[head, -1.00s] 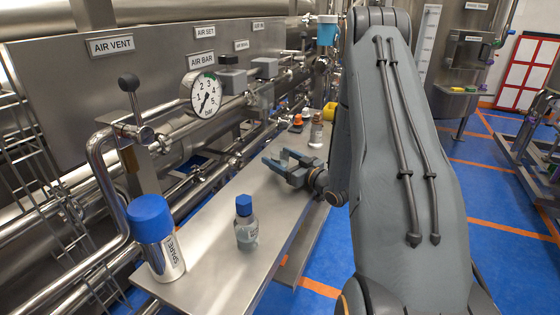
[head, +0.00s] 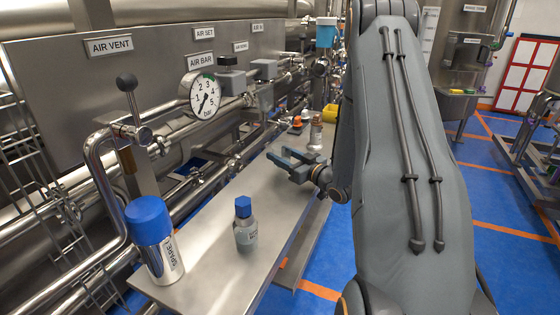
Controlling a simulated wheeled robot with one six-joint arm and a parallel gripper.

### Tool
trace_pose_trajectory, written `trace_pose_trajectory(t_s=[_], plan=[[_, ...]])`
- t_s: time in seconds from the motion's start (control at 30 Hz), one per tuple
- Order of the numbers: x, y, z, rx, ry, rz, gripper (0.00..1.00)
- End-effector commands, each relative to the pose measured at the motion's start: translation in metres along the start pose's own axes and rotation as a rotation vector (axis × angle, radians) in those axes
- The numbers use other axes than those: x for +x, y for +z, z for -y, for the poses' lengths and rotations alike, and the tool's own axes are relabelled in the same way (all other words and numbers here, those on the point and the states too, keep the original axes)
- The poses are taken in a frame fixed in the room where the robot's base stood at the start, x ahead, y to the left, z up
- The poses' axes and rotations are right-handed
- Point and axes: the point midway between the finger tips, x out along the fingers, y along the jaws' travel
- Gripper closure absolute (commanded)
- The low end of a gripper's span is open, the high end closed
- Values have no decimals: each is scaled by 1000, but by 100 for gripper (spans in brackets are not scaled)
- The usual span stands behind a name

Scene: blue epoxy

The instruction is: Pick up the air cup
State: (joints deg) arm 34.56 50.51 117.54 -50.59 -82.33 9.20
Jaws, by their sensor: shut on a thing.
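No thing in the head view can be read as the air cup. My gripper (head: 288,160) is over the far part of the steel bench, its jaws pointing left. Its fingers are around something, but what lies between them cannot be made out at this size. A small steel bottle (head: 315,134) stands just behind my gripper; whether they touch cannot be told. A grey bottle with a blue cap (head: 244,230) stands upright on the nearer bench, apart from my gripper. A steel canister with a blue lid (head: 155,240), marked SPARE, stands at the near left.
The steel bench (head: 205,275) has bare room around the grey bottle. Pipes, a pressure gauge (head: 202,95) and a black-knobbed lever (head: 127,83) line its left side. A small orange-topped item (head: 297,122) is at the back. Blue floor lies right of the bench.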

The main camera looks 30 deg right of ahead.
Motion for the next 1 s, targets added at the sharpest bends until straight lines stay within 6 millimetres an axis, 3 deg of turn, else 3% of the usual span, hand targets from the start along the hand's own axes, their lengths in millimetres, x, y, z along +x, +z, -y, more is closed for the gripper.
trace_pose_trajectory(t_s=[0.33,1.0], plan=[[0,-53,0,-2,0,-3,80],[-149,-49,-62,0,4,-1,80]])
